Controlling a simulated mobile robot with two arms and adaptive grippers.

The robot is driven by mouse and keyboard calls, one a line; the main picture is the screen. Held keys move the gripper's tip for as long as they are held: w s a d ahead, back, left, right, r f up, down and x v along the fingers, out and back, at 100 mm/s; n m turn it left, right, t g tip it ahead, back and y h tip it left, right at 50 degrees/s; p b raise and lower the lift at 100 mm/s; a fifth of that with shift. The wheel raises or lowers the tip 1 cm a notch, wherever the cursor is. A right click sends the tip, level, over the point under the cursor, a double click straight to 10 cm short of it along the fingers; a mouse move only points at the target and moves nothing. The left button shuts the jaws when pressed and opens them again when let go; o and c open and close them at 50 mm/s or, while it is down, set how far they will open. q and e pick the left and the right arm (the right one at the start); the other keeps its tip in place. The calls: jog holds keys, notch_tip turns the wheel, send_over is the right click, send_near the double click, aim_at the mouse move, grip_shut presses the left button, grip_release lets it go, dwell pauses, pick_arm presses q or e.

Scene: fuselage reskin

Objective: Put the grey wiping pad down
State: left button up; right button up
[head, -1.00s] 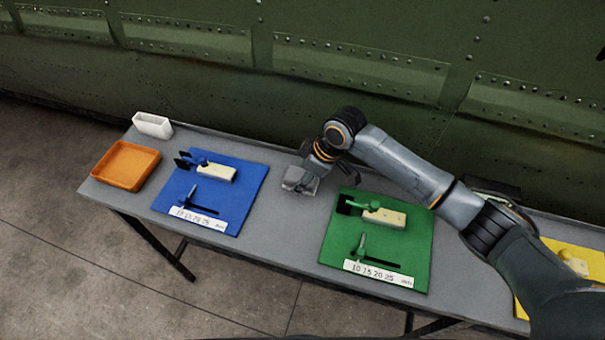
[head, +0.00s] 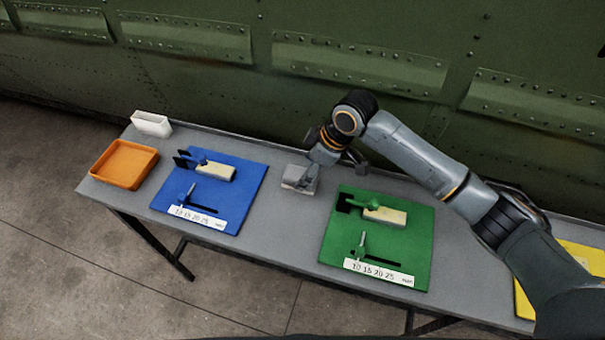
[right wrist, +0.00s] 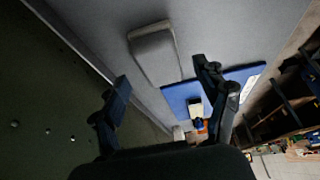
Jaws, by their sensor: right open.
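The grey wiping pad (head: 299,179) lies on the grey table between the blue mat and the green mat. It also shows in the right wrist view (right wrist: 153,52), lying on the table past the fingertips. My right gripper (head: 340,160) is open and empty, just to the right of the pad and a little above the table. In the right wrist view my right gripper (right wrist: 160,75) has its two fingers wide apart with nothing between them. My left gripper is not in view.
The blue mat (head: 250,180) and green mat (head: 335,235) hold small clamp-like fixtures. An orange tray (head: 124,165) and a white box (head: 151,124) stand at the left end. A yellow mat (head: 590,260) lies at the right. The green riveted wall (head: 220,90) runs behind the table (head: 275,240).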

jog(key=v, duration=0.8)
jog(key=shift+b, duration=0.4)
